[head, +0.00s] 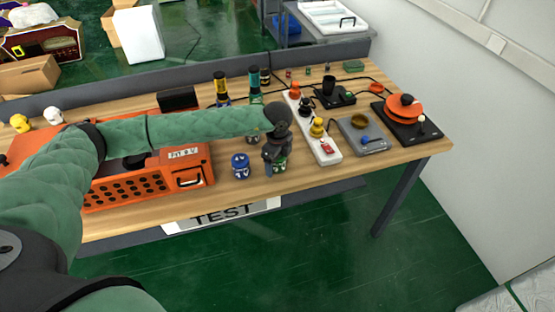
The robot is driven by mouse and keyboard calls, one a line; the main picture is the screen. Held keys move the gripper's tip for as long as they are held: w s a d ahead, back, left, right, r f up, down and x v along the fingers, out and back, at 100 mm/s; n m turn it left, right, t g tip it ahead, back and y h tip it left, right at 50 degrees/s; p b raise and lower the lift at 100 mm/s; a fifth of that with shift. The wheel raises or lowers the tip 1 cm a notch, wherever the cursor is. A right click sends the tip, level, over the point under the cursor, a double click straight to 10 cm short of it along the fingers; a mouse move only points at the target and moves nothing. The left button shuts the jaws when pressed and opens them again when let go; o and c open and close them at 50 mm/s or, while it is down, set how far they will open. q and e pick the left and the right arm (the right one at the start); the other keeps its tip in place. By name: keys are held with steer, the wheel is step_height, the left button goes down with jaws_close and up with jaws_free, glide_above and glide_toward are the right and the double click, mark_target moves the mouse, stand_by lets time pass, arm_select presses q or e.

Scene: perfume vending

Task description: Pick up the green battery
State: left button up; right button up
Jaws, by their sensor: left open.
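A green can-shaped object (283,164), which looks like the green battery, stands near the front edge of the wooden table, mostly hidden behind my left gripper. My left gripper (274,170) points down right at it, with fingers low around or just in front of it; I cannot tell which. The gripper is open. A blue can-shaped object (240,166) with white marks stands just left of it. My right gripper is not in view.
An orange crate (190,177) stands at the left. A white power strip (325,152) lies close on the right, with a grey scale (362,146) beyond it. Tall bottles (255,78) stand behind my forearm. The table's front edge is close.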

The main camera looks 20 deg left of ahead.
arm_select(q)
steer(key=c, duration=1.3)
steer(key=shift+r, duration=0.15)
